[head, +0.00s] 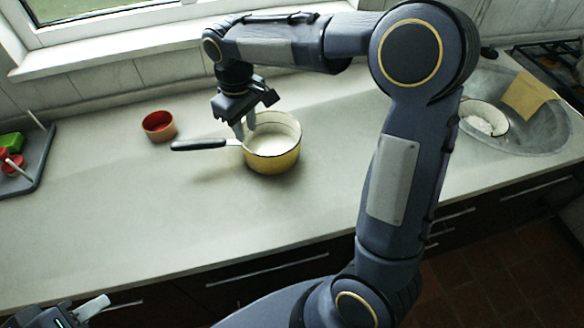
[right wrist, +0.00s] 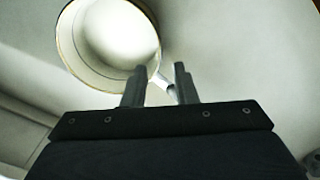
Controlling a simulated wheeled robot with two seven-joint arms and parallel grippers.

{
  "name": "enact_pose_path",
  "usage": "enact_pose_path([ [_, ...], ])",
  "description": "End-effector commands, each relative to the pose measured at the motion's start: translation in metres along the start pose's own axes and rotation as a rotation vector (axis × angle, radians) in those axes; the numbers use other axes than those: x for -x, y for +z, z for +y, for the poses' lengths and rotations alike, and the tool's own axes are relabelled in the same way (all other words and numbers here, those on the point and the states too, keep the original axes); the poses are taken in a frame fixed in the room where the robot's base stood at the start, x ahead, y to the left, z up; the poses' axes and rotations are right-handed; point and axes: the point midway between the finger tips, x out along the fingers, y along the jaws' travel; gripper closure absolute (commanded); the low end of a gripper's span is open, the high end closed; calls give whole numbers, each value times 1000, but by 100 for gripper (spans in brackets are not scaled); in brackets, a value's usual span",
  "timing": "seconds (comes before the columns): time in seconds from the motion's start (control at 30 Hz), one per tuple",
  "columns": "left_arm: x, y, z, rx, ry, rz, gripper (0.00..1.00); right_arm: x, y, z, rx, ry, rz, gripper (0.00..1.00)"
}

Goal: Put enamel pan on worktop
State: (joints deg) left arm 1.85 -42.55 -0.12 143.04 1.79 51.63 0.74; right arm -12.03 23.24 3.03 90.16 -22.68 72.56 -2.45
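The enamel pan (head: 272,160) is yellow outside and cream inside, with a long dark handle (head: 198,144) pointing left. It looks upright on the worktop (head: 110,225); any small gap beneath it cannot be told. My right gripper (head: 244,130) is just above the pan's left rim, where the handle joins. In the right wrist view, its two fingers (right wrist: 158,82) are apart, and the pan (right wrist: 105,35) shows beyond them. The handle's root shows between the fingers without filling the gap. My left gripper (head: 88,310) is partly in view at the bottom left, away from the pan.
A small red bowl (head: 159,126) stands left of the pan. A dark tray (head: 38,160) with green and red items is at the far left. At the right, a sink (head: 535,135) holds a white bowl (head: 484,119) and a tan cloth (head: 527,95). The front-left worktop is clear.

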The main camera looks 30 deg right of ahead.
Motion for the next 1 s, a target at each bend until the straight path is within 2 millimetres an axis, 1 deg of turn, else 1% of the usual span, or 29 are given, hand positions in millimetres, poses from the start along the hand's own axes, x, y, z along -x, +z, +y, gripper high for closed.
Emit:
enact_pose_path([
  [0.07,0,0,0,0,0,0,64,10,16,4,-33,-14,31,74],
  [0.17,0,0,0,0,0,0,64,23,51,5,-99,-50,91,74],
  [0.3,0,0,0,0,0,0,64,36,109,-2,-218,-113,197,74],
  [0.37,0,0,0,0,0,0,64,38,132,-9,-271,-139,247,74],
  [0.4,0,0,0,0,0,0,64,38,146,-14,-306,-155,279,74],
  [0.5,0,0,0,0,0,0,64,33,179,-29,-394,-196,359,74],
  [0.6,0,0,0,0,0,0,64,25,203,-44,-470,-229,430,74],
  [0.7,0,0,0,0,0,0,64,17,218,-57,-527,-254,485,74],
  [0.8,0,0,0,0,0,0,64,11,225,-65,-561,-269,518,74],
  [1.0,0,0,0,0,0,0,64,7,229,-69,-579,-277,534,74],
])
